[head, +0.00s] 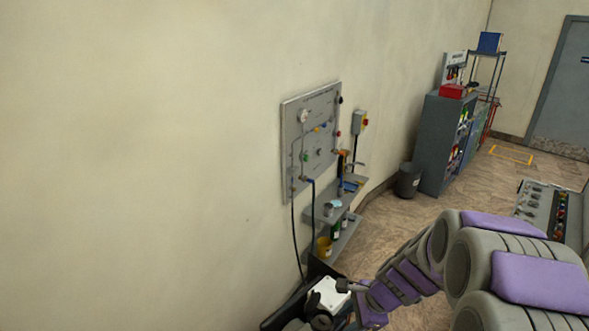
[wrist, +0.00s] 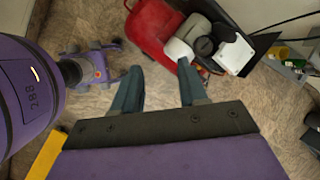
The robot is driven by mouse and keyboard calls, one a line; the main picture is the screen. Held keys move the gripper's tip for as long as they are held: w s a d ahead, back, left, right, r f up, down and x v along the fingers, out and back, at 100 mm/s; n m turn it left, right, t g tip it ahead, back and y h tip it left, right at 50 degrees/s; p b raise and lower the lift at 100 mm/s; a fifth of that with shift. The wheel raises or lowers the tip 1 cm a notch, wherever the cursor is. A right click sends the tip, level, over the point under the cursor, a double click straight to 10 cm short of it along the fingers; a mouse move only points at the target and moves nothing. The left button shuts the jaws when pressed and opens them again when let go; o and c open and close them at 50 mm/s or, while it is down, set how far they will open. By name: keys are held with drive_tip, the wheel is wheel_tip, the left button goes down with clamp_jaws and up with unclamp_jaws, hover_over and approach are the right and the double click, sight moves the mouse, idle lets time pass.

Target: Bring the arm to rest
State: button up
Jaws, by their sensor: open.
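My arm reaches from the lower right of the head view toward the bottom centre, bent and stretched out. My gripper (wrist: 158,68) shows in the wrist view with two teal fingers spread wide apart. Nothing is held between them; floor shows through the gap. The fingers point toward a red tank (wrist: 155,25) with a white cylinder and a white box (wrist: 233,50) beside it. The right fingertip overlaps the white cylinder in the picture; I cannot tell whether they touch. In the head view the white box (head: 328,294) is close to the arm's far end.
A grey wall panel (head: 312,150) with gauges and hoses hangs above small shelves (head: 345,190) holding bottles and a yellow cup. A dark bin (head: 409,180) and a grey cabinet (head: 440,145) stand farther back. A control console (head: 545,205) is at right. Floor beyond is open.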

drive_tip(key=s+f+n+g+h+b, duration=0.1)
drive_tip(key=s+n+b, duration=0.6)
drive_tip(key=s, duration=0.7)
drive_tip(key=s+f+n+g+h+b, duration=0.2)
drive_tip(key=s+n+b, duration=0.4)
drive_tip(key=s+n, duration=0.4)
drive_tip(key=s+d+h, duration=0.1)
drive_tip(key=s, duration=0.4)
drive_tip(key=shift+s+f+g+h+b, duration=0.2)
drive_tip(key=shift+f+g+h+b, duration=0.1)
drive_tip(key=shift+f+b, duration=0.1)
